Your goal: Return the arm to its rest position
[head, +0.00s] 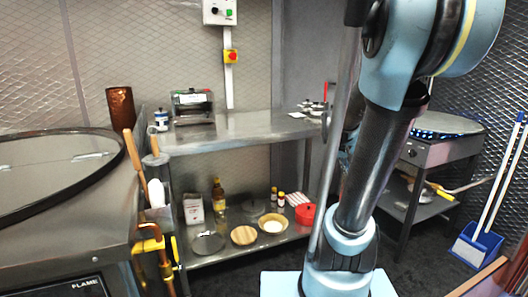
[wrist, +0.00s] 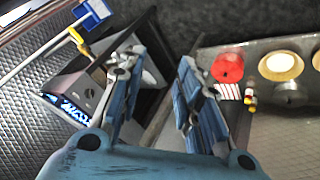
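My arm (head: 378,165) rises at the right of the head view, folded at a high elbow, and hides part of the room behind it. My gripper (wrist: 160,75) shows in the wrist view with its two fingers spread apart. Nothing is between the fingers. It hangs in the air, and no object touches it. In the head view the gripper is not clearly visible.
A tandoor counter (head: 60,235) is at left. A burner stand (head: 425,150) and a blue dustpan (head: 476,246) are at right.

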